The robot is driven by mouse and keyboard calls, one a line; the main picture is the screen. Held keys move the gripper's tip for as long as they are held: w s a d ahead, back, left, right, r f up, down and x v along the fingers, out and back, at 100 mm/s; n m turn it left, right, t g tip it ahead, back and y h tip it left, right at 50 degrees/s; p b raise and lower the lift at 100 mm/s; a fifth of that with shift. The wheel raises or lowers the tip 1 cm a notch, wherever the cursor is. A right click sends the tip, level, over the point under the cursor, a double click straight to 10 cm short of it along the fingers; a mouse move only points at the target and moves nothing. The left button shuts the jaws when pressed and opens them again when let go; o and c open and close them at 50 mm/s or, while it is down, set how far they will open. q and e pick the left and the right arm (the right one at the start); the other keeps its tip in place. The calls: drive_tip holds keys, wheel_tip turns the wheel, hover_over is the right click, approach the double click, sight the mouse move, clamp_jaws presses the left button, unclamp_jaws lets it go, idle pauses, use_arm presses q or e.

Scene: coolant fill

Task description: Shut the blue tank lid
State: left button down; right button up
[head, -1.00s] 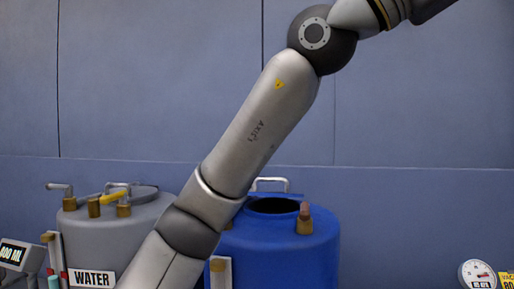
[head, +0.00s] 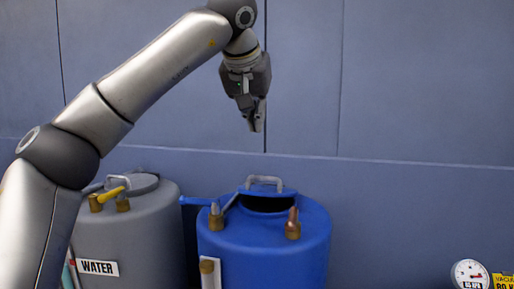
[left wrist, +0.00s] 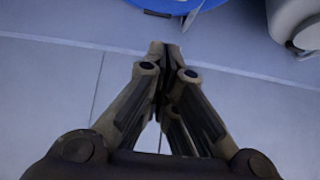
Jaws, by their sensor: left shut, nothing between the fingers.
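The blue tank (head: 262,248) stands right of the grey water tank. Its lid (head: 268,191), with a grey handle (head: 265,180), is raised at the back of the top. The dark opening (head: 270,204) shows in front of it. My left gripper (head: 256,128) points down above and apart from the lid, fingers shut and empty. Its shut fingers also show in the left wrist view (left wrist: 165,50), with part of a blue rounded thing (left wrist: 180,4) at the top edge. My right gripper is not in view.
The grey tank (head: 150,225) has a WATER label (head: 97,267) and a yellow-handled valve (head: 110,193). Brass fittings, one of them (head: 293,228), stick up from the blue tank's top. A gauge (head: 470,274) is at the lower right. A blue-grey wall is behind.

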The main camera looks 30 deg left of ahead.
use_arm(q)
drive_tip(key=p, duration=0.3)
hover_over(262, 177)
wheel_tip(262, 177, down, 7)
drive_tip(key=shift+r, duration=0.2)
wheel_tip(262, 177, down, 3)
drive_tip(key=shift+w+f+p, duration=0.15)
drive_tip(key=shift+p, duration=0.4)
drive_tip(key=shift+f, duration=0.75)
